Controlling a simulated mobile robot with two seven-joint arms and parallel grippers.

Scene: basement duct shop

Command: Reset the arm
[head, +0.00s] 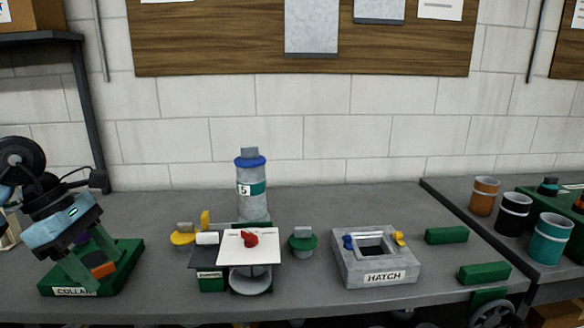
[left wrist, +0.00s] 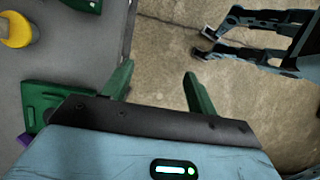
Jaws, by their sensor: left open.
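My left arm comes in from the left in the head view. Its blue-grey gripper (head: 96,262) points down in front of the green base labelled COLLAR (head: 128,254) and hides part of it. The two green fingers are spread apart. In the left wrist view the gripper (left wrist: 157,80) is open, with nothing between its fingers and bare concrete floor showing behind them. The green base's edge (left wrist: 38,98) shows beside the left finger.
On the grey bench (head: 190,302) stand a blue-capped cylinder marked 5 (head: 252,200), a white plate with a red knob (head: 232,250), a yellow knob (head: 182,237), a green knob (head: 303,241) and the HATCH box (head: 372,278). Green blocks (head: 484,273) and several cups (head: 484,196) are at right.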

